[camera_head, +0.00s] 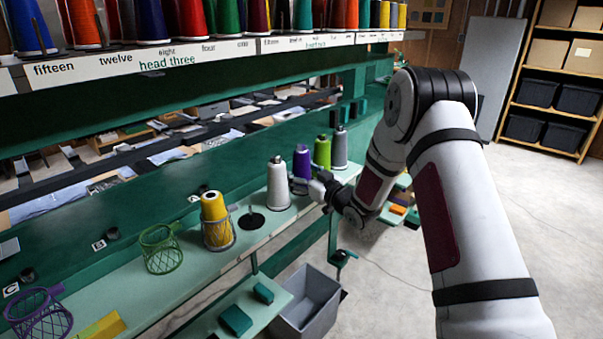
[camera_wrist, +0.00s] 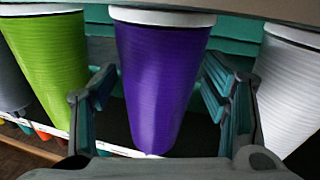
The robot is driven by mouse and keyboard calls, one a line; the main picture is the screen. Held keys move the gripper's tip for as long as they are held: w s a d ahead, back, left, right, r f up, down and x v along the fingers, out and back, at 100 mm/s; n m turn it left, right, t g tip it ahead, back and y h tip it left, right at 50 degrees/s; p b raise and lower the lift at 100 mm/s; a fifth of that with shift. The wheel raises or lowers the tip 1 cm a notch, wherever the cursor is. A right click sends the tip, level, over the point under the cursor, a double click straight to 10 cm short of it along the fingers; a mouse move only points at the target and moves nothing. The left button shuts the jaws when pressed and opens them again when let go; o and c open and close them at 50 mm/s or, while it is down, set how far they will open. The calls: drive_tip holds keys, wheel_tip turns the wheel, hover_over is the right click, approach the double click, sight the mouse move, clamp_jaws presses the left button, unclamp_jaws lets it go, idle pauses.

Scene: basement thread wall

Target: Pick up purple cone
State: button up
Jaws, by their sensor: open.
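The purple cone (camera_head: 301,162) stands upright on the green shelf, between the white cone (camera_head: 278,185) and the lime green cone (camera_head: 322,152). My gripper (camera_head: 312,184) is at the front of the purple cone in the head view and partly hides its lower part. In the wrist view the purple cone (camera_wrist: 163,80) fills the middle, with one finger of my open gripper (camera_wrist: 163,105) on each side of it. I see dark gaps between the cone and both fingers. Its far side is hidden.
The white cone and lime green cone stand close on either side. A grey cone (camera_head: 339,148) is beyond. A yellow cone (camera_head: 214,206) sits in a wire basket nearer. An upper rack (camera_head: 200,59) holds several cones. A grey bin (camera_head: 308,298) is on the floor below.

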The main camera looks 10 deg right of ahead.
sight(301, 145)
drive_tip(key=c, duration=1.4)
drive_tip(key=shift+o, duration=0.2)
wheel_tip(301, 145, up, 10)
